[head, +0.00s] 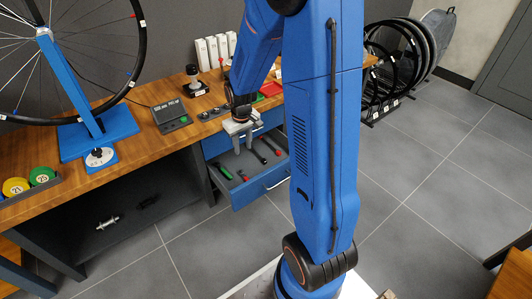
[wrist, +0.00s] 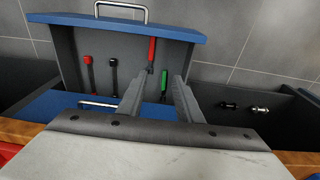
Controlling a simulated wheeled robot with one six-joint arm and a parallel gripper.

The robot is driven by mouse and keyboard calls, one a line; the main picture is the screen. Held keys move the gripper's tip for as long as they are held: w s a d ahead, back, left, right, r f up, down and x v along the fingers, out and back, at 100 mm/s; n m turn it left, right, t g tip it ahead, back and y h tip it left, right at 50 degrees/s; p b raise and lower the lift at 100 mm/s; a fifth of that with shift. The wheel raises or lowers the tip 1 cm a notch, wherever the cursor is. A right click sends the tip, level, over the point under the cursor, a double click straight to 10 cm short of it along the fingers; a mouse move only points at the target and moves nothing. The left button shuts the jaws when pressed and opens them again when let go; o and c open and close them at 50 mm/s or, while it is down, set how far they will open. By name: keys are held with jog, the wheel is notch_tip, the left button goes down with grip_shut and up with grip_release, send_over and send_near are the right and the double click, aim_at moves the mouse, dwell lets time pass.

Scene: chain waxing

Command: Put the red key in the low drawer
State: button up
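My gripper (head: 246,147) points down over the open low drawer (head: 262,187); its fingers are apart with nothing between them. In the wrist view the gripper (wrist: 160,76) shows two spread grey fingers. A long red-handled tool (wrist: 152,50) lies in the drawer just beyond the fingertips, with a thin dark end; it may be the red key, but I cannot be sure. A green-handled tool (wrist: 164,84) lies beside it. Farther left are a red-topped tool (wrist: 88,61) and a black tool (wrist: 113,63). The upper drawer (wrist: 68,104) is shut.
Hub parts (head: 107,222) lie on the low shelf at the left. Wheels (head: 397,60) stand at the back right.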

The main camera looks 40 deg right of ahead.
jog(key=s+a+r+t, duration=0.1)
jog(key=s+a+r, duration=0.1)
jog(key=s+r, duration=0.5)
jog(key=s+a+r+t, duration=0.1)
jog(key=s+a+r, duration=0.25)
jog(key=r, duration=0.45)
jog(key=s+a+r, duration=0.1)
jog(key=s+r, duration=0.2)
jog(key=s, duration=0.5)
jog(key=s+a+r+t, duration=0.1)
jog(key=s+r, duration=0.3)
jog(key=s, duration=0.5)
jog(key=shift+a+r+t, duration=0.3)
